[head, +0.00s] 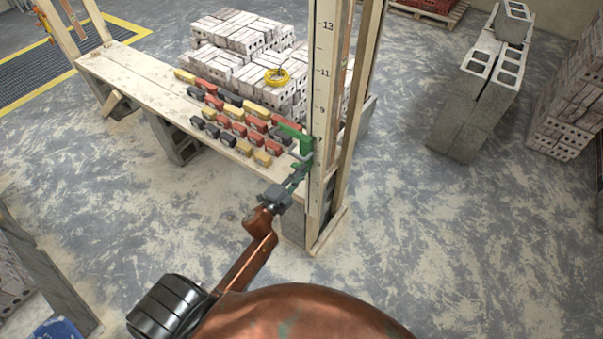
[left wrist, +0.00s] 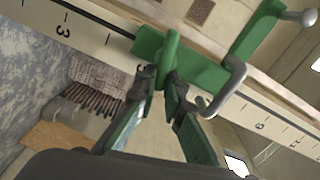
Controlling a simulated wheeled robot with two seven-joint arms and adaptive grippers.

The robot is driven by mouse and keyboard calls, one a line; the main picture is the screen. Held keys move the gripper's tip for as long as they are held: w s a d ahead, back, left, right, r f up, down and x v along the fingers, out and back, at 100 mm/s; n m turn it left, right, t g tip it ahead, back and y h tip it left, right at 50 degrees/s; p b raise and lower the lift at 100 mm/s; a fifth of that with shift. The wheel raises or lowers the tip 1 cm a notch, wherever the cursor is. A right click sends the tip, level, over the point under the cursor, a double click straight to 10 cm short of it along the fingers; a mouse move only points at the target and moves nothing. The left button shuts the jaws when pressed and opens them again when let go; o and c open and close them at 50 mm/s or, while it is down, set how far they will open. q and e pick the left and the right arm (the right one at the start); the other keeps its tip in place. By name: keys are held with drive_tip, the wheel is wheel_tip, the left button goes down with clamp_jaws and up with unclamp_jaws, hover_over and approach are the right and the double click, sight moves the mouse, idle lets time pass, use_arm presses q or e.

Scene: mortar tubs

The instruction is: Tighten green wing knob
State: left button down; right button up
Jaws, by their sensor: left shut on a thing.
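The green wing knob (left wrist: 171,58) stands out from a green clamp body (left wrist: 200,68) on the numbered wooden post in the left wrist view. In the head view the green clamp (head: 305,143) sits on the post's left side, beside the plank's end. My left gripper (head: 297,176) reaches up to it from below. In the left wrist view the fingers of my left gripper (left wrist: 162,82) close on the lower part of the wing knob, one on each side. The fingertips partly hide the knob. My right gripper is not in view.
The upright post (head: 323,90) carries black numbers and marks. The wooden plank (head: 140,90) holds rows of small red, yellow and dark blocks. Stacked pale bricks (head: 235,45) with a yellow coil (head: 277,77) stand behind. Grey concrete blocks (head: 470,95) stand right; floor between is clear.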

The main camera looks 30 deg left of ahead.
use_arm(q)
drive_tip(key=shift+a+m+b, duration=0.1)
drive_tip(key=shift+m+b, duration=0.45)
drive_tip(key=shift+m, duration=0.65)
drive_tip(key=shift+r, duration=0.1)
drive_tip(key=c, duration=2)
unclamp_jaws()
drive_tip(key=shift+a+f, duration=0.1)
drive_tip(key=shift+f, duration=0.1)
drive_tip(key=s, duration=0.8)
drive_tip(key=s+a, duration=0.1)
drive_tip(key=s, duration=0.3)
